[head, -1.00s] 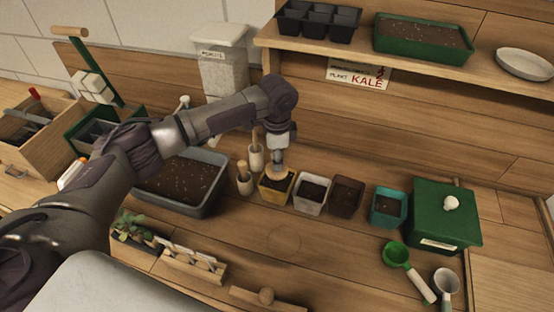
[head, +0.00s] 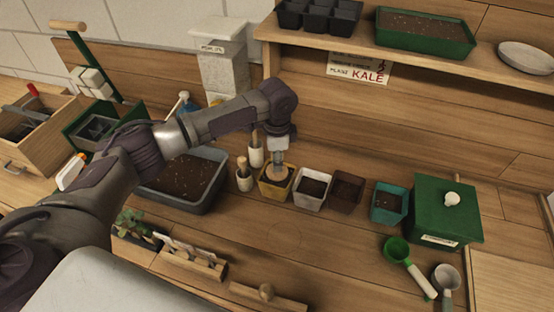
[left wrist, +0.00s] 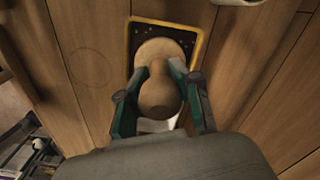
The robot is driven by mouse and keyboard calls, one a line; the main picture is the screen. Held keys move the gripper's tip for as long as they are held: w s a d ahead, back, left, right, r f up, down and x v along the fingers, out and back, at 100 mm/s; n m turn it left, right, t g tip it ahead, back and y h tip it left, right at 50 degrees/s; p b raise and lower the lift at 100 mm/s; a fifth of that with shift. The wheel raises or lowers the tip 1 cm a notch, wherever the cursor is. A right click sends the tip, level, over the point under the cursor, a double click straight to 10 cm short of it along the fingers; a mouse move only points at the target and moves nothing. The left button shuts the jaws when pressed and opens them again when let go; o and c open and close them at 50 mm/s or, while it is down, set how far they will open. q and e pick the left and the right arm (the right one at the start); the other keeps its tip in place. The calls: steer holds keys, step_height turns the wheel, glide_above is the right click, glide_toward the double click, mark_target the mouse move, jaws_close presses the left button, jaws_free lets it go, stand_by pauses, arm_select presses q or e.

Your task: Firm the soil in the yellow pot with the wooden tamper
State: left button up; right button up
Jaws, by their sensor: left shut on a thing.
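The yellow pot (head: 264,192) stands on the bench, at the left end of a row of small pots. Its yellow rim (left wrist: 201,50) and some dark soil show in the left wrist view. My left gripper (head: 279,160) is above the pot, pointing down. It is shut on the wooden tamper (left wrist: 158,95), whose rounded knob sits between the fingers. The tamper's round disc (head: 276,176) is within the pot's opening and covers much of the soil. I cannot tell whether it presses on the soil. My right gripper is not in view.
White (head: 311,188), brown (head: 346,192) and teal (head: 388,205) pots stand to the right, before a green box (head: 446,215). A soil tray (head: 190,204) and two white holders with wooden handles are to the left. A shelf (head: 420,68) overhangs behind.

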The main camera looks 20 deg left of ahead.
arm_select(q)
steer(key=shift+f, duration=1)
stand_by(1.2)
steer(key=shift+r, duration=0.1)
step_height(320, 180, up, 9)
steer(key=p, duration=1)
steer(key=shift+r, duration=0.2)
steer(key=shift+f, duration=0.1)
stand_by(0.3)
